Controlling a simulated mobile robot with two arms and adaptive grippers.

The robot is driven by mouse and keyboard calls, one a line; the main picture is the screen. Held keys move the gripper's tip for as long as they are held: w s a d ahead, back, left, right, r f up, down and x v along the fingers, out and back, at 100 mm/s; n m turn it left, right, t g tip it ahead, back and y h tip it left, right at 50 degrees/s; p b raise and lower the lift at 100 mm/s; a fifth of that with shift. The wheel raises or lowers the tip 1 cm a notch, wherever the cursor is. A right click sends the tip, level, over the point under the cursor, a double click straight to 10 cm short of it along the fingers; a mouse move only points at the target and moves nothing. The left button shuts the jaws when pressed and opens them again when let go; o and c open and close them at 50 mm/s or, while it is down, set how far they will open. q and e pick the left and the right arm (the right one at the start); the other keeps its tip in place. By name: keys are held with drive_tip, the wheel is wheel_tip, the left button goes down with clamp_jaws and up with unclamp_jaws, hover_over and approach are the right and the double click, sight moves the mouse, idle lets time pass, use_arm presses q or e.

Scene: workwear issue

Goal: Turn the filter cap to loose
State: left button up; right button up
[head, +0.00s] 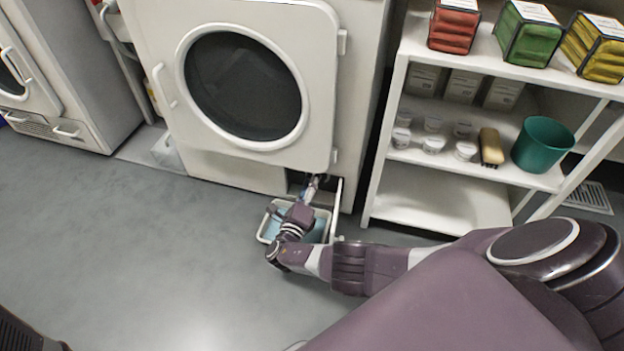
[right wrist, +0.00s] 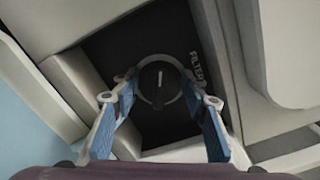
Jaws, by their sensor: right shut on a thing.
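The filter cap (right wrist: 159,97) is a dark round cap with a pale ring and a white line, set in a dark recess. In the right wrist view the line runs nearly straight up the picture. The word FILTER is printed to its upper right. My right gripper (right wrist: 160,84), with blue fingers, is shut on the cap, one finger on each side. In the head view my right gripper (head: 313,186) reaches into the low opening under the washer's door (head: 318,100), and the cap is hidden there. My left gripper is not in view.
A pale tray (head: 264,233) with a light blue inside lies on the floor below the opening. A narrow open flap (head: 336,208) stands beside it. A white shelf (head: 470,168) with several containers and a green bucket (head: 542,145) is at the right. The floor at left is clear.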

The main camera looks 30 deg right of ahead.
drive_tip(key=shift+f+n, duration=0.15)
drive_tip(key=shift+n, duration=1.2)
drive_tip(key=shift+f+n, duration=0.1)
drive_tip(key=shift+n, duration=1.25)
drive_tip(key=o, duration=1.2)
drive_tip(key=shift+a, duration=0.1)
drive_tip(key=shift+s+a+f, duration=0.15)
drive_tip(key=shift+s+a, duration=0.25)
drive_tip(key=shift+a, duration=0.1)
drive_tip(key=v, duration=1)
drive_tip(key=shift+s+a, duration=0.15)
drive_tip(key=shift+s, duration=0.1)
